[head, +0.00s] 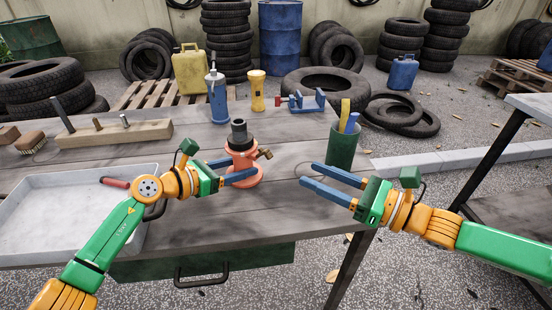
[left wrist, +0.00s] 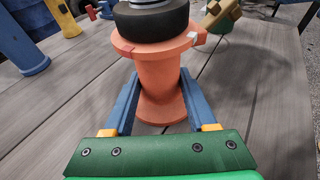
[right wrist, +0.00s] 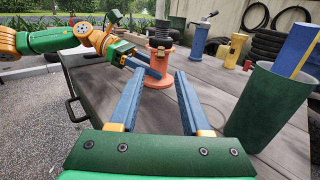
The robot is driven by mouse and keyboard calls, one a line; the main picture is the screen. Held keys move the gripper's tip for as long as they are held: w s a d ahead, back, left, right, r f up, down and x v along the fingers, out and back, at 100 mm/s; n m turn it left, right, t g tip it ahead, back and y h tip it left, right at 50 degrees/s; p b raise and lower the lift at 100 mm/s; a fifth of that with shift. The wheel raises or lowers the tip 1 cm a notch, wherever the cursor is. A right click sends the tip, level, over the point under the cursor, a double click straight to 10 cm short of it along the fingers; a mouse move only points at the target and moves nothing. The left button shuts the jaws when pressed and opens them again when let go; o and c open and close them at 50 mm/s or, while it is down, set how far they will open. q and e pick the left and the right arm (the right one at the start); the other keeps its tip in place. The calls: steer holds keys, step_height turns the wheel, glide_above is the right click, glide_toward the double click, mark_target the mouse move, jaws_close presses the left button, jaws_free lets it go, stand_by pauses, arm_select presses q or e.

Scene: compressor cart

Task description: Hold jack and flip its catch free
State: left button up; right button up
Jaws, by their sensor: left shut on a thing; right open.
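The jack (head: 243,160) has an orange-red body with a dark collar and stands upright on the table. It also shows in the left wrist view (left wrist: 160,85) and the right wrist view (right wrist: 159,62). A brass-coloured catch (head: 264,154) sticks out from its right side; it shows at the top right of the left wrist view (left wrist: 221,14). My left gripper (head: 238,170) is shut on the jack's body, with a blue finger on each side. My right gripper (head: 331,182) is open and empty, right of the jack and apart from it, near the table's front edge.
A green cup (head: 342,149) with tall items stands beside my right gripper. A grey tray (head: 60,222) with a red-handled tool lies at left. A blue vise (head: 307,103), yellow flashlight (head: 257,90) and blue bottle (head: 217,97) stand behind. The table between jack and cup is clear.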

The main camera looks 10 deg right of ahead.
mark_target(269, 153)
steer(key=x, duration=1.1)
steer(key=shift+w+a+f, duration=0.15)
steer(key=shift+w, duration=0.1)
jaws_close()
